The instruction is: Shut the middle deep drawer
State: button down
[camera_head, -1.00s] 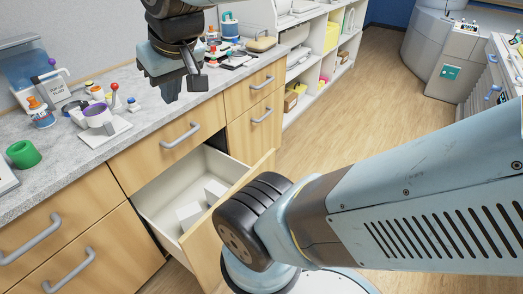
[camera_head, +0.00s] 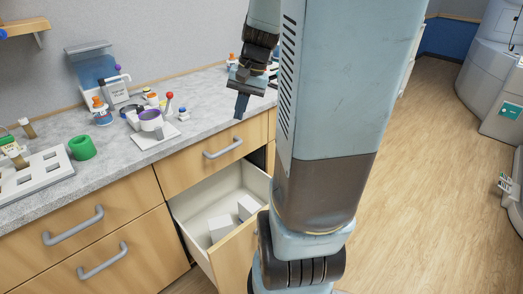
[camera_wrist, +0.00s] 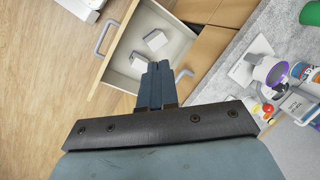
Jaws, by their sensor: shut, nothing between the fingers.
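The middle deep drawer (camera_head: 234,258) stands pulled out below a closed shallower drawer (camera_head: 210,160). Its inside is pale, and two white boxes (camera_head: 220,228) lie in it. In the wrist view the open drawer's front (camera_wrist: 118,45) runs along the upper left, with its grey handle (camera_wrist: 104,38) on the outer face. My gripper (camera_head: 240,112) is shut and empty, above the counter's front edge in the head view. In the wrist view its fingertips (camera_wrist: 158,66) appear over the drawer area, apart from the drawer front. My arm hides the drawer's right part in the head view.
The grey counter (camera_head: 100,160) carries a green roll (camera_head: 82,147), a white rack (camera_head: 35,175), bottles and a purple-rimmed cup (camera_head: 151,120). More closed drawers (camera_head: 75,225) stand at the left. The wooden floor (camera_head: 430,200) at the right is clear.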

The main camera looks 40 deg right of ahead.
jog(key=w+d+f+m+t+y, duration=0.1)
jog(key=d+f+m+t+y, duration=0.5)
jog(key=d+f+m, duration=1.15)
jog(key=s+d+f+m+t+h, duration=0.2)
jog(key=s+d+f+m+t, duration=0.15)
jog(key=s+d+f, duration=0.5)
jog(key=s+d+f+m+t+h, duration=0.25)
jog(key=d+f+t, duration=0.2)
jog(key=f, duration=0.65)
jog(key=s+d+f+m+t+h, duration=0.2)
jog(key=s+d+f+m+t, duration=0.15)
jog(key=s+d+f, duration=0.4)
jog(key=w+a+f, duration=0.2)
jog(key=w, duration=1.3)
jog(key=shift+w+f+g, duration=0.2)
jog(key=shift+w+g, duration=0.05)
jog(key=shift+g, duration=0.2)
